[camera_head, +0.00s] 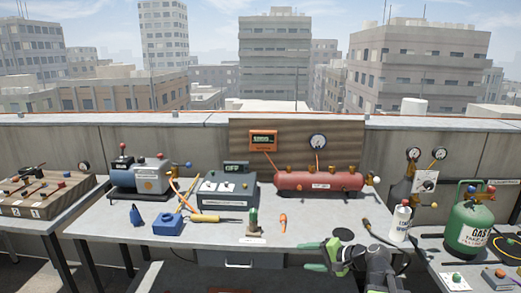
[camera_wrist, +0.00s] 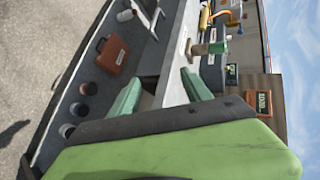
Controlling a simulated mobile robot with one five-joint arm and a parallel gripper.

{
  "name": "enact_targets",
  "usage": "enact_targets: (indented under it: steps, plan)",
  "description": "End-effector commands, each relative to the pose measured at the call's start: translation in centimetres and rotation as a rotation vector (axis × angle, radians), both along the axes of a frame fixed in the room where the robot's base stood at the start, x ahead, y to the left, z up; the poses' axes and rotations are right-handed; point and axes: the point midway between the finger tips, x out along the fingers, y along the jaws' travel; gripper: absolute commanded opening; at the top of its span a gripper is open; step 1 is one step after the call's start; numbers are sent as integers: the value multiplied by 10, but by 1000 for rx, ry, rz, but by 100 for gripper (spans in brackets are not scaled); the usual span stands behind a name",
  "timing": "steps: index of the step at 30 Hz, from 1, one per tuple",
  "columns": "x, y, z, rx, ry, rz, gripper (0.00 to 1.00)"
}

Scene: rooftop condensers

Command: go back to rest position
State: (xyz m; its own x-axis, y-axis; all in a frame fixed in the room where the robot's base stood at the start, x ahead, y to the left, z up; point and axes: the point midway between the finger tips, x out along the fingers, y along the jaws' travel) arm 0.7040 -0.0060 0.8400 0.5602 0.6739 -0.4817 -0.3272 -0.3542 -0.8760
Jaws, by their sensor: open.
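My gripper (camera_head: 322,257) is at the front edge of the middle bench (camera_head: 300,218), right of centre in the head view. Its green fingers are apart, and nothing shows between them. In the wrist view the two green fingers (camera_wrist: 162,90) also stand apart and empty, with the bench edge beyond them. A green-topped valve piece (camera_head: 253,220) stands on the bench to the left of my gripper. It also shows past the fingers in the wrist view (camera_wrist: 215,47).
A red tank (camera_head: 318,182), a grey box (camera_head: 228,191) and a blue block (camera_head: 168,225) are on the bench. A white bottle (camera_head: 401,222) stands right of my arm, and a green gas cylinder (camera_head: 469,226) is further right. A brown case (camera_wrist: 111,54) lies on a lower surface.

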Motion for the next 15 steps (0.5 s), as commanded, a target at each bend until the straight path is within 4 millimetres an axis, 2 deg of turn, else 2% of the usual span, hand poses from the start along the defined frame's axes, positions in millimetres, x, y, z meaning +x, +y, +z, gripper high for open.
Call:
enact_targets:
  steps: [1, 3, 7, 9, 11, 13, 15]
  plan:
    - [-9, 33, -13, -66, 22, 76, 57]
    - [-23, 67, -34, -174, 55, 176, 57]
    - [-58, 108, -73, -407, 115, 361, 57]
    - [-75, 113, -90, -538, 148, 443, 57]
    - [-88, 107, -102, -643, 179, 498, 57]
    - [-100, 87, -113, -761, 222, 542, 57]
    - [-112, 59, -120, -874, 274, 569, 57]
